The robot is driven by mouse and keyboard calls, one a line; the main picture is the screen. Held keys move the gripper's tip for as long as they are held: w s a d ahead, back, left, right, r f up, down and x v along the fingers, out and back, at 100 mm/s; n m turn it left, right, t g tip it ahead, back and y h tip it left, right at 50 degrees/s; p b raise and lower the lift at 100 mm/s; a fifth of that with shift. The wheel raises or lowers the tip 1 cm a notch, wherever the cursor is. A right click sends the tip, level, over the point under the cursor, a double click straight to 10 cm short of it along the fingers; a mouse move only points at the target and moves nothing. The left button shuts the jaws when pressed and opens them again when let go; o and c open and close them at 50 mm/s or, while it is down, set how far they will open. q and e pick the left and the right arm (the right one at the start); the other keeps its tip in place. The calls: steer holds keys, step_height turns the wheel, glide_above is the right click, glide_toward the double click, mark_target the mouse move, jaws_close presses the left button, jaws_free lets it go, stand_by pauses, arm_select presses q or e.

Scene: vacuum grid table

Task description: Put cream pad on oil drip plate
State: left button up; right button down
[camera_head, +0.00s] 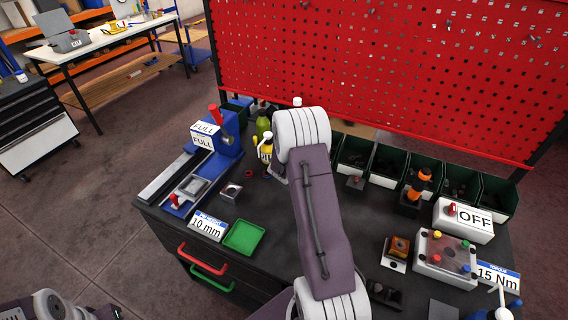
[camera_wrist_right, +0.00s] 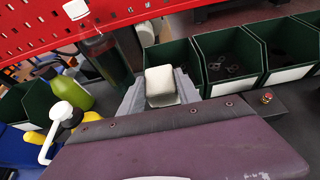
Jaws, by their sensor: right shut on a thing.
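In the right wrist view, a cream-white block with rounded edges, which looks like the cream pad (camera_wrist_right: 160,86), sits between the grey fingers of my right gripper (camera_wrist_right: 158,98). The gripper is shut on it. A flat green tray (camera_head: 243,238) lies at the table's front left, beside the 10 mm sign. A small metal block (camera_head: 231,192) lies behind it. I cannot tell which of these, if any, is the oil drip plate. My left gripper is out of view.
A row of green bins (camera_head: 387,160) lines the back under the red pegboard (camera_head: 380,70). A blue clamp fixture (camera_head: 220,150) stands at the left.

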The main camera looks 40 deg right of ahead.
steer(key=w+a+f, duration=0.1)
steer(key=w, duration=0.1)
steer(key=w+a+f+p, duration=0.1)
steer(key=w+a+f, duration=0.1)
steer(key=w, duration=0.1)
steer(key=w+a+f, duration=0.2)
steer(key=w, duration=0.1)
steer(key=shift+a+f+p, duration=0.1)
steer(key=shift+f+p, duration=0.1)
steer(key=shift+p, duration=0.1)
steer(key=shift+w+a+f, duration=0.25)
steer(key=shift+f, duration=0.05)
steer(key=shift+s, duration=0.1)
steer(key=shift+f, duration=0.35)
step_height(320, 180, down, 3)
steer(key=shift+r+p, duration=0.1)
steer(key=shift+p, duration=0.3)
steer(key=shift+f, duration=0.35)
